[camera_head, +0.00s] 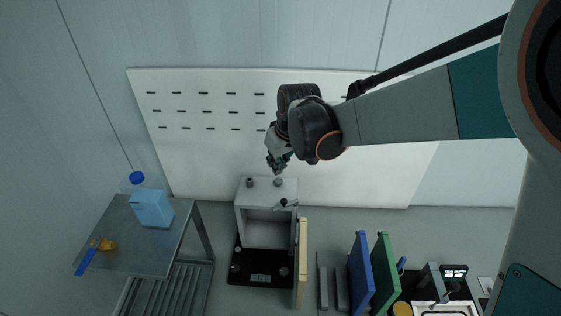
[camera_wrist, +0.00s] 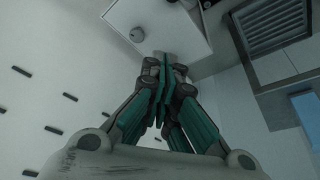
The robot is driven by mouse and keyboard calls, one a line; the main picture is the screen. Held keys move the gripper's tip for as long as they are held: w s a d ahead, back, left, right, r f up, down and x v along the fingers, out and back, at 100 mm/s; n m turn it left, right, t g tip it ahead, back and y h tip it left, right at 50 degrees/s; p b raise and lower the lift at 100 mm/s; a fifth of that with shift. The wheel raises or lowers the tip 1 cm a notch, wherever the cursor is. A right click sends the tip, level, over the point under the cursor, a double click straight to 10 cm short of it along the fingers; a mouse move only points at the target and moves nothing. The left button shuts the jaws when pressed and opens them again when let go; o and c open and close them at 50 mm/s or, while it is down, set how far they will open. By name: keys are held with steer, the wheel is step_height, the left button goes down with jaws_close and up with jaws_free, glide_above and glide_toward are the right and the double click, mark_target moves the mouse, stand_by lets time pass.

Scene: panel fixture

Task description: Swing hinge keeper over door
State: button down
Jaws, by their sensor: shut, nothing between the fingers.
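The fixture is a light grey box frame (camera_head: 241,212) with an open front, standing on the counter. A small dark lever (camera_head: 286,203), perhaps the hinge keeper, sits at the frame's upper right front. My gripper (camera_head: 278,166) is just above the back of the frame's top, near a knob there.
A steel side table (camera_head: 120,235) at left holds a blue bottle (camera_head: 151,206). Blue (camera_head: 360,272) and green (camera_head: 384,272) panels stand upright at right. A white slotted board (camera_head: 210,150) is behind.

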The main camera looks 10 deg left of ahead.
mark_target(286, 204)
steer(key=x, duration=0.8)
steer(key=shift+w+a+f, duration=0.1)
steer(key=shift+a+f, duration=0.05)
steer(key=shift+f, duration=0.2)
steer(key=shift+s+d+f, duration=0.2)
steer(key=shift+s+d, duration=0.3)
steer(key=shift+s, duration=0.05)
steer(key=shift+s+d+f, duration=0.25)
steer(key=shift+s+d, duration=0.25)
steer(key=shift+s, duration=0.05)
steer(key=shift+s+d, duration=0.25)
steer(key=shift+f, duration=0.2)
steer(key=shift+s, duration=0.1)
steer(key=shift+d, duration=0.1)
